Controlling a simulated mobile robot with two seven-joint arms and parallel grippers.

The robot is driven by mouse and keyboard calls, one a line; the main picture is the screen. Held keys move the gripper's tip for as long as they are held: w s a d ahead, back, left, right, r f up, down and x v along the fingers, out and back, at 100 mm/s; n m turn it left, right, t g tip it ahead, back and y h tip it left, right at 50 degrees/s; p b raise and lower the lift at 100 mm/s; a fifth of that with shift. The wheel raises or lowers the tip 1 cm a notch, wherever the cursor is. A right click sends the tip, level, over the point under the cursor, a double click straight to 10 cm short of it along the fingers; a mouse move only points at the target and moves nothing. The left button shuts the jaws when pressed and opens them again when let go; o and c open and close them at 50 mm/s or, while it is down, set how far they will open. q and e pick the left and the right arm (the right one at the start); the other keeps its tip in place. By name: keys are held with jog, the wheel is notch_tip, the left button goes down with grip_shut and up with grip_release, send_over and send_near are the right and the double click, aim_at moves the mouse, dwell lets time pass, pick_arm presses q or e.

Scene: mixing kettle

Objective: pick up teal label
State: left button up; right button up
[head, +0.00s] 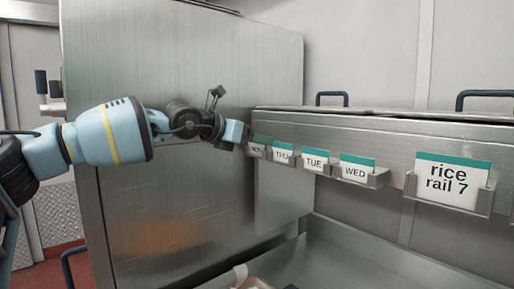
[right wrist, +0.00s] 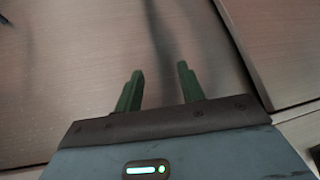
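Several white labels with teal top bands stand in small metal holders along a steel front in the head view. The leftmost label (head: 257,151) is small and its text is hard to read. To its right are the THU label (head: 282,155), the TUE label (head: 315,161), the WED label (head: 356,170) and the large "rice rail 7" label (head: 452,183). My left gripper (head: 257,138) is at the leftmost label and partly covers its top; finger spacing and contact are unclear.
A tall steel panel (head: 200,190) stands behind my left arm. Dark handles (head: 332,94) rise from the lids above the labels. A steel trough (head: 350,255) lies below, with a pale object (head: 250,282) cut off at the bottom edge.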

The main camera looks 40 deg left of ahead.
pick_arm(q)
jog(key=c, duration=0.7)
jog(key=shift+r, duration=0.1)
jog(key=shift+d+b+v, duration=0.6)
jog(key=shift+b+v, duration=0.3)
jog(key=shift+v, duration=1.8)
jog(key=shift+d+b+v, duration=0.6)
jog(key=shift+b+v, duration=0.3)
jog(key=shift+v, duration=1.85)
jog(key=shift+d+b+v, duration=0.6)
jog(key=shift+b+v, duration=0.3)
jog(key=shift+v, duration=1.8)
jog(key=shift+s, duration=0.15)
